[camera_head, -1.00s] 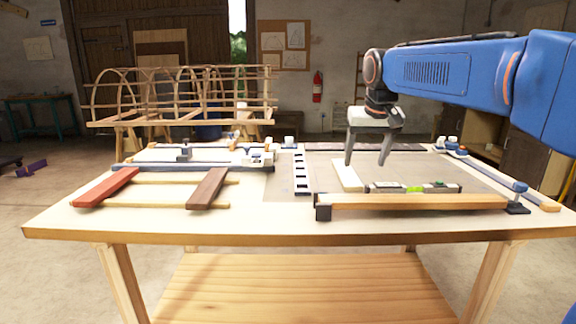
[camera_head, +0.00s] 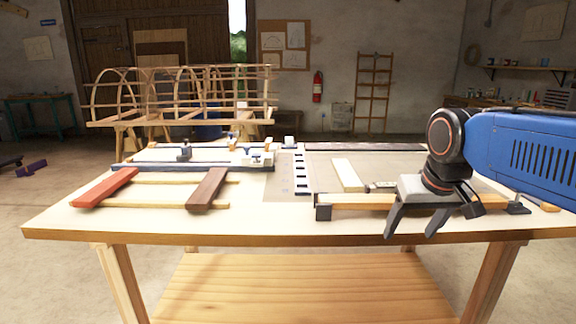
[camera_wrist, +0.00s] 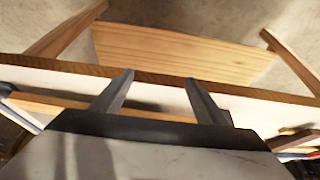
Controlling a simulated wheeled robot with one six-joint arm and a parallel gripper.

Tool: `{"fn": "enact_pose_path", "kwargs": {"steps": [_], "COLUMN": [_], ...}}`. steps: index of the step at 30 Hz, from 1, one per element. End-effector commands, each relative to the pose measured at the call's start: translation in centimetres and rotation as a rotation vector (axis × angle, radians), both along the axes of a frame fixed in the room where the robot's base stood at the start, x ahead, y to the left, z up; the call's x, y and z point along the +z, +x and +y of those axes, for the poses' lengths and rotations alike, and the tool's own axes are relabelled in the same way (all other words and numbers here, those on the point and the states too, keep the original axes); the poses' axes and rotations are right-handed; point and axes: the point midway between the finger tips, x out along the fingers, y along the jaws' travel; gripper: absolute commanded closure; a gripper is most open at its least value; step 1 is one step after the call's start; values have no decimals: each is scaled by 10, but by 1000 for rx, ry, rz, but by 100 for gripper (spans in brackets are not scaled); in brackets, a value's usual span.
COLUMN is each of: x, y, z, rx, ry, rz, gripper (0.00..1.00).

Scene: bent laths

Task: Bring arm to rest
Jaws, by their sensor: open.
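My gripper (camera_head: 410,230) is at the front right of the workbench (camera_head: 270,226) in the head view, with its two dark fingers spread and nothing between them. The blue arm comes in from the right. The fingers hang in front of the right end of a long light wooden strip (camera_head: 340,200) and hide part of it. In the wrist view my gripper (camera_wrist: 158,80) is also open and empty, with the bench's front edge (camera_wrist: 165,78) beyond the fingers. The lower shelf (camera_wrist: 180,55) shows past that edge.
A red block (camera_head: 106,187) and a brown block (camera_head: 207,189) lie across laths at the bench's left. An arched lath frame (camera_head: 180,95) stands behind.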

Motion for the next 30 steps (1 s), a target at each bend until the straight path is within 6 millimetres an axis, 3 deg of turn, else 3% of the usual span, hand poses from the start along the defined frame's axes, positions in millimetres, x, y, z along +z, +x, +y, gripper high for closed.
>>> {"fn": "enact_pose_path", "kwargs": {"steps": [3,9,15,20,30], "x": [-28,-80,-121,-135,-136], "y": [-42,-104,-144,-157,-157], "z": [-7,-15,-19,-20,-20], "rx": [-2,-3,-3,-3,-3], "ry": [0,0,-1,-1,-1], "rz": [-3,-8,-10,-11,-11], "gripper": [33,33,33,33,33]}}
